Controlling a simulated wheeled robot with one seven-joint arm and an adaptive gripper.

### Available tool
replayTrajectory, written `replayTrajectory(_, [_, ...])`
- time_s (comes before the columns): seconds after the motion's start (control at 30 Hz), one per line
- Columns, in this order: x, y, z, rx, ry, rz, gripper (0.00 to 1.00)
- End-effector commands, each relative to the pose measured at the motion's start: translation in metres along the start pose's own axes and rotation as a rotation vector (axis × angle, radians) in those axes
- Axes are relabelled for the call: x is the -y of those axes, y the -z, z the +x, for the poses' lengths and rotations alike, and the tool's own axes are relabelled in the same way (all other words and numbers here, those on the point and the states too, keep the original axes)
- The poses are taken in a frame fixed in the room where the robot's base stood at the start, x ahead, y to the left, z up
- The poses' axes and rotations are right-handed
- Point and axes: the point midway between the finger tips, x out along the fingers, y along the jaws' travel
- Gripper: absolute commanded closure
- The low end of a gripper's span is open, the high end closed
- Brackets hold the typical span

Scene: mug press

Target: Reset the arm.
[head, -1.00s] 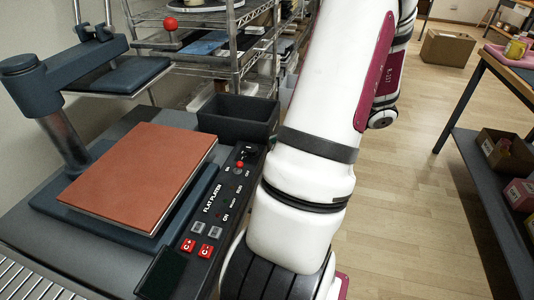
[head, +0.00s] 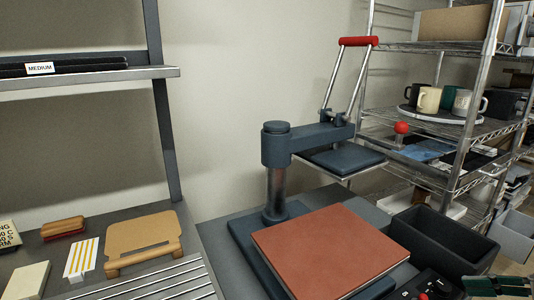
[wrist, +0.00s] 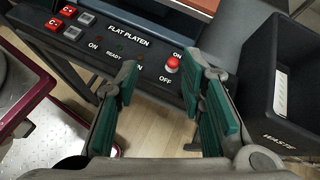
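My gripper (wrist: 164,80) is open and empty in the wrist view. Its two green-padded fingers stand wide apart over the edge of the flat platen's control panel (wrist: 130,45), with wooden floor showing between them. The right finger is close to the red knob. I cannot tell whether either finger touches the panel. In the head view, green parts of my gripper (head: 497,285) show at the bottom right corner, beside the panel. The rest of my arm is out of that view.
The heat press (head: 290,150) has its upper plate swung aside from the red-brown pad (head: 330,248). A dark waste bin (head: 443,240) stands close to the right of my gripper. A wire shelf (head: 470,130) with mugs is behind. A bench (head: 120,235) with small tools is left.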

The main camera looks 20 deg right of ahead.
Motion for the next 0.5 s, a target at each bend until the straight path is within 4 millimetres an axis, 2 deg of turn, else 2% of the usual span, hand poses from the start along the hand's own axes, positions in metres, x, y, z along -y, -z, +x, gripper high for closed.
replayTrajectory(0.03, [-0.004, -0.023, 0.012, -0.013, -0.064, -0.082, 0.64])
replayTrajectory(0.2, [-0.037, -0.093, 0.048, -0.059, -0.304, -0.383, 0.64])
replayTrajectory(0.4, [-0.093, -0.152, 0.072, -0.107, -0.567, -0.752, 0.64])
replayTrajectory(0.5, [-0.124, -0.172, 0.077, -0.128, -0.686, -0.942, 0.64])
